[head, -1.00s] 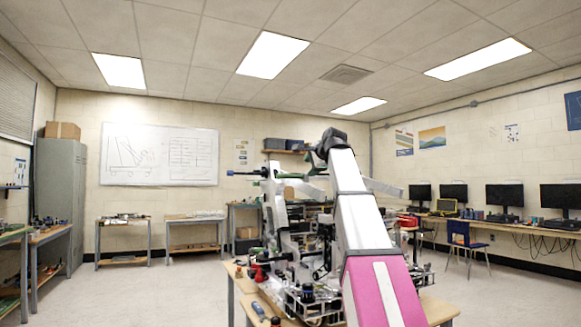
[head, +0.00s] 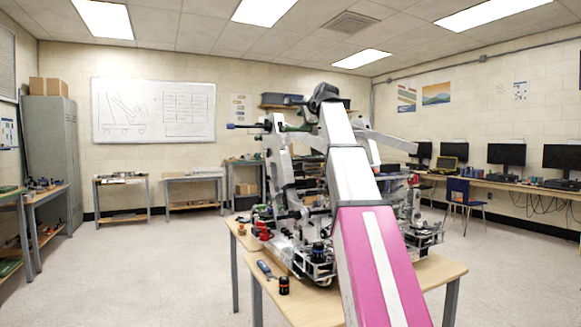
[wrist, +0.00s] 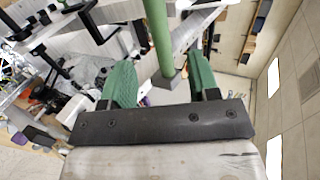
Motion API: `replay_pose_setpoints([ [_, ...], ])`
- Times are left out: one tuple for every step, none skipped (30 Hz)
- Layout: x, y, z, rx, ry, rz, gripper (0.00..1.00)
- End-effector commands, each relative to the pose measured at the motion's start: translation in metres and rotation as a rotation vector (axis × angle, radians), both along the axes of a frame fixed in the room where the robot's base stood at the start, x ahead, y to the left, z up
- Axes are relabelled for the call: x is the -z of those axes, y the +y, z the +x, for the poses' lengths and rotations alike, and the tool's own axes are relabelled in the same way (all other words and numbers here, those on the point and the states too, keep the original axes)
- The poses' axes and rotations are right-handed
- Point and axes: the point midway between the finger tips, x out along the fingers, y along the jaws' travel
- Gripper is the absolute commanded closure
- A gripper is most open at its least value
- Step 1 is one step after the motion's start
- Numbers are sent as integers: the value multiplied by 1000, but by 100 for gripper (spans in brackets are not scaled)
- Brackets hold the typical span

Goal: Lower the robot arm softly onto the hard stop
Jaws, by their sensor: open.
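A machine with pale uprights (head: 280,165) and a metal base crowded with parts (head: 318,262) stands on the wooden table (head: 425,278) in the head view. A pale beam (head: 385,140) slants at its upper right, partly behind my arm. My gripper (wrist: 162,80) is open in the wrist view, with one green finger on each side. A light green round bar (wrist: 160,35) with a grey end reaches down between the fingers. I cannot tell whether they touch it. In the head view my arm covers the machine's middle; no hard stop can be made out.
A screwdriver (head: 266,270) and a dark cylinder with an orange band (head: 284,286) lie near the table's front left edge. Monitors stand on a bench (head: 520,185) at the right. A blue chair (head: 459,197) stands before it. The floor at left is clear.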

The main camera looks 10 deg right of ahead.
Motion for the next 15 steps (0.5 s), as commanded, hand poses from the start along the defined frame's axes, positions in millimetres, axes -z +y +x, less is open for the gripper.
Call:
replay_pose_setpoints([
  [2, 2, 6, -1, 1, 0, 45],
  [3, 3, 8, -1, 0, 0, 45],
  [5, 4, 12, -1, 0, 0, 45],
  [6, 5, 15, -1, 0, 0, 45],
  [8, 6, 17, -1, 0, 0, 45],
  [10, 7, 21, -1, 0, 0, 45],
  [11, 8, 24, -1, 0, 0, 45],
  [12, 9, 26, -1, 1, 0, 45],
  [14, 10, 30, -2, 1, 0, 45],
  [15, 11, 32, -2, 1, 0, 45],
  [16, 12, 35, -2, 0, 1, 45],
  [18, 13, 38, -1, 0, 0, 45],
  [19, 14, 41, -1, 0, 0, 45],
  [20, 15, 44, -1, 0, 0, 45],
  [22, 15, 47, -1, 0, 0, 45],
])
